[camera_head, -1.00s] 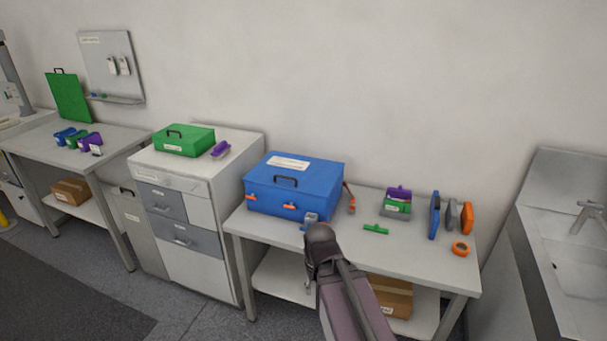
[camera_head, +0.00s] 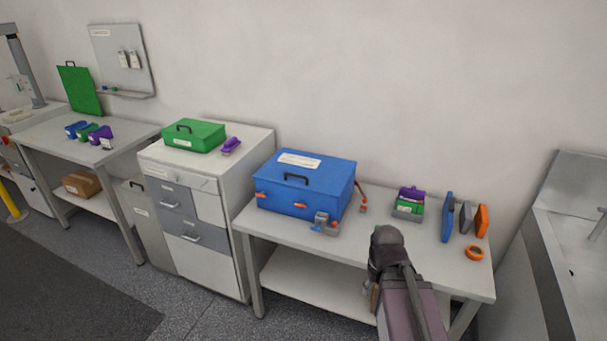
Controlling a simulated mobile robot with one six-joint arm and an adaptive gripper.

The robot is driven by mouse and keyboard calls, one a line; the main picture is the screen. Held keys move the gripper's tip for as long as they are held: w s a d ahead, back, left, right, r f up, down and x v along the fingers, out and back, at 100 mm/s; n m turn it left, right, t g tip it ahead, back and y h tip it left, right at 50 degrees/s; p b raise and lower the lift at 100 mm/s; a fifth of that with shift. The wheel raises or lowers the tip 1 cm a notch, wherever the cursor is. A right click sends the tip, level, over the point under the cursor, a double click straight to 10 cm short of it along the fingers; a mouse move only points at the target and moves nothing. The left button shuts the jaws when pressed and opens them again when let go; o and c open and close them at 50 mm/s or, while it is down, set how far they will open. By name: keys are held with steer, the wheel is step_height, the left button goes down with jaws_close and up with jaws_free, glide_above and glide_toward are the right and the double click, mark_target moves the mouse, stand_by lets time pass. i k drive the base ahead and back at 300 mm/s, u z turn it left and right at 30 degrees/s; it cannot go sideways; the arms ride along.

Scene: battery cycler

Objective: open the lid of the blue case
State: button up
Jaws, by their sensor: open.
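The blue case (camera_head: 303,187) stands on the right-hand white workbench near its left end. Its lid is shut, with a black handle (camera_head: 296,177) and a white label on top. Two orange latches (camera_head: 300,206) show on its front. The dark end of my arm reaches in from the bottom, in front of the bench and to the right of the case, apart from it in the picture. My gripper's fingers are hidden behind my wrist, so I do not see them.
A small grey fixture (camera_head: 326,222) stands close to the case's front right corner. A red-tipped tool (camera_head: 362,198) lies right of the case. A purple-and-green block stack (camera_head: 409,203), upright plates (camera_head: 447,217) and an orange ring (camera_head: 474,253) are farther right. A green case (camera_head: 194,136) sits on the drawer cabinet.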

mark_target(328, 176)
steer(key=u, duration=0.05)
steer(key=i, duration=1)
steer(key=z, duration=0.05)
